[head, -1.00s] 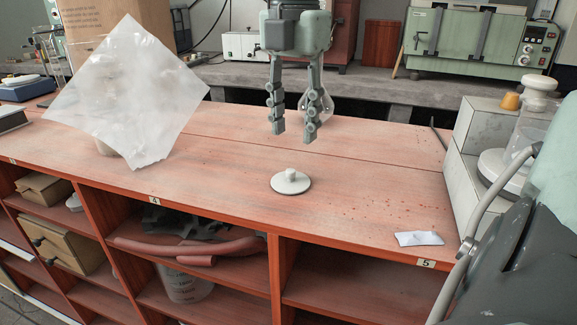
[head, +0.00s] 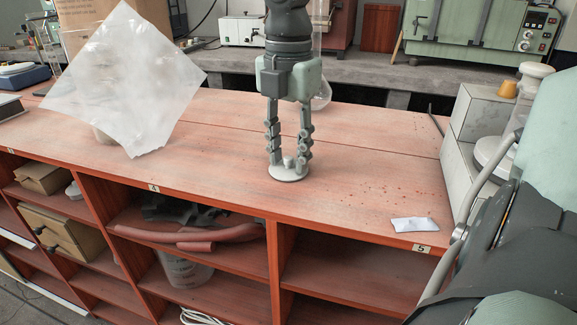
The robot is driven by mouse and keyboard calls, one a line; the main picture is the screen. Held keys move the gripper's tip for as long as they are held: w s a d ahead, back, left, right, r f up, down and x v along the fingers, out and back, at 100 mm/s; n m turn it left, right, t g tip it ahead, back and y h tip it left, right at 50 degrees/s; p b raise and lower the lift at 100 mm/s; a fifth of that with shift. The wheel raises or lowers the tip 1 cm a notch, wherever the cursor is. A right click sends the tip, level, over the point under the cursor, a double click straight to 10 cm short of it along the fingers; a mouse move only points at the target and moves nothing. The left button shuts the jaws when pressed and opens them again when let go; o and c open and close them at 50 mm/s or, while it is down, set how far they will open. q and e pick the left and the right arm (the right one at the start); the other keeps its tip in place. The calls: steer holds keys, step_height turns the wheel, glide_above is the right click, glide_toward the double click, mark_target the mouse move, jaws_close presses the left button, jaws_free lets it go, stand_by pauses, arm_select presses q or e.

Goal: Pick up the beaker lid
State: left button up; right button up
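The beaker lid (head: 286,175) is a small pale disc with a knob on top, lying flat on the red bench top (head: 225,180) in the head view. My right gripper (head: 288,163) points straight down over it. Its two fingers are apart, one on each side of the knob, with the tips just above the disc. A small gap seems to show between knob and fingers. The fingers partly hide the lid's far edge. My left gripper is out of view.
A small white packet (head: 414,224) lies near the front edge. The bench around the lid is clear.

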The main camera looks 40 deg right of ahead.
mark_target(288, 157)
jaws_close()
